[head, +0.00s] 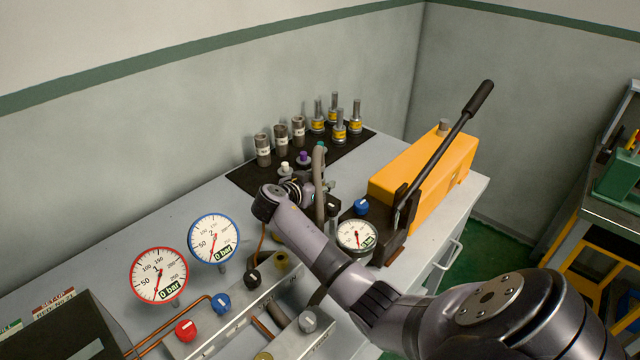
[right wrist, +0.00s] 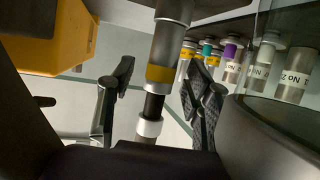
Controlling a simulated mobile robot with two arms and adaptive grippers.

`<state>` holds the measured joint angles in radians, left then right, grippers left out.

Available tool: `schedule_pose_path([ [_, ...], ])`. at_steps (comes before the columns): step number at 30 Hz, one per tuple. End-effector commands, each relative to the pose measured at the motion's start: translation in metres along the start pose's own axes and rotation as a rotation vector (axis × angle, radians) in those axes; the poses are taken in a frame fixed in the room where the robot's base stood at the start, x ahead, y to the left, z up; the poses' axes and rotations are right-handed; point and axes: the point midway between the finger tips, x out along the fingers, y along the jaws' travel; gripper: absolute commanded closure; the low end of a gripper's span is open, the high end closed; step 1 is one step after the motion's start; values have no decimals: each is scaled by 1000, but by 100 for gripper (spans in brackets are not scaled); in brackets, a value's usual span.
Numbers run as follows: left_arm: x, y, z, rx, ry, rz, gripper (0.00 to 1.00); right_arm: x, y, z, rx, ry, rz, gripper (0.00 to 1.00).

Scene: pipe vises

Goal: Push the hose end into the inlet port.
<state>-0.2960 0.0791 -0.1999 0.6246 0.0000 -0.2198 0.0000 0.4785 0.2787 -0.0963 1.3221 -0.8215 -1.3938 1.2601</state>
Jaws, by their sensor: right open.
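A grey hose (head: 320,185) stands up beside my right gripper (head: 300,190) in the head view, over the bench near the orange pump. In the right wrist view my right gripper (right wrist: 160,75) has its two fingers apart. A metal cylindrical fitting (right wrist: 168,50) with a yellow band, a dark neck and a pale ring lies between or just beyond them. I cannot tell whether it is the hose end, or whether a finger touches it. The inlet port cannot be made out clearly. My left gripper is not in view.
An orange hand pump (head: 425,165) with a long black lever stands right of the gripper. Labelled fittings (head: 340,125) stand on a black mat (head: 250,182) behind. Dial gauges (head: 158,275) and coloured knobs stand at the front left. Bare bench lies left of the mat.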

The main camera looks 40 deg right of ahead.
Motion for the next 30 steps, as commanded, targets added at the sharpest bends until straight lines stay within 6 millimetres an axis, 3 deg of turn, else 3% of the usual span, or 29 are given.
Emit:
schedule_pose_path([
  [10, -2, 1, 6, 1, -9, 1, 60, 9, 0, 1, -1, -1, -1, 54],
  [30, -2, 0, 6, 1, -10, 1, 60, 9, 0, 1, -1, -1, 0, 99],
])
